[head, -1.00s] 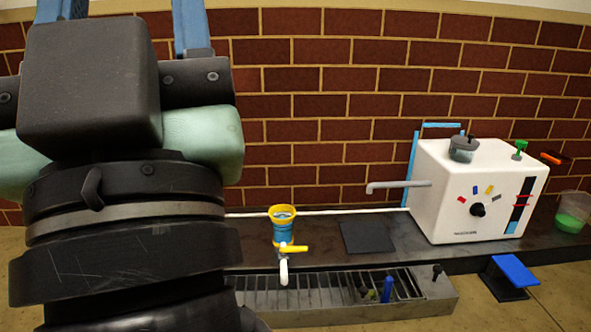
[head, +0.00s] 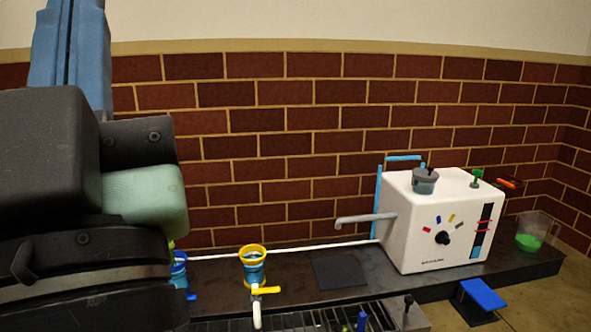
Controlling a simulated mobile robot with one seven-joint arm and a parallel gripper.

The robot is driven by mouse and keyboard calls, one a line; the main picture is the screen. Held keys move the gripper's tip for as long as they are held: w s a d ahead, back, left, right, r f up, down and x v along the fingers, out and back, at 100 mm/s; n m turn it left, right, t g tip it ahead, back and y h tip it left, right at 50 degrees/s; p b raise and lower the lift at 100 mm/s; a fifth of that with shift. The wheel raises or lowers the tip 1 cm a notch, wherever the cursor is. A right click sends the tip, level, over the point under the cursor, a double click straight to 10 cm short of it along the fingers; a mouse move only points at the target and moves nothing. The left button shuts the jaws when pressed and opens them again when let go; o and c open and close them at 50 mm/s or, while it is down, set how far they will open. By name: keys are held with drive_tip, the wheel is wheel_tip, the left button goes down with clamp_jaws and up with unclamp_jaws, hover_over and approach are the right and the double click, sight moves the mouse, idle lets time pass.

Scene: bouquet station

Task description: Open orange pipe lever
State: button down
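A small orange lever (head: 507,183) shows behind the right side of the white machine, close to the brick wall, beside a dark red part. It is small, so I cannot tell its exact position or what it is mounted on. Another lever, yellow-orange (head: 267,290), is on the tap of a blue and yellow cup-like vessel (head: 252,268) on the dark counter.
The white machine (head: 418,243) has a grey spout, a knob and a green-topped valve (head: 476,178). A beaker of green liquid (head: 533,232) stands at right. A blue pedal (head: 483,294) is low in front. A blue vessel (head: 179,271) is partly hidden by my arm. A drain grate (head: 320,321) lies in front.

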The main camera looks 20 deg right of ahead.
wheel_tip(320, 180, up, 30)
drive_tip(key=p, duration=2.7)
drive_tip(key=shift+f+p, duration=0.25)
drive_tip(key=shift+p, duration=0.05)
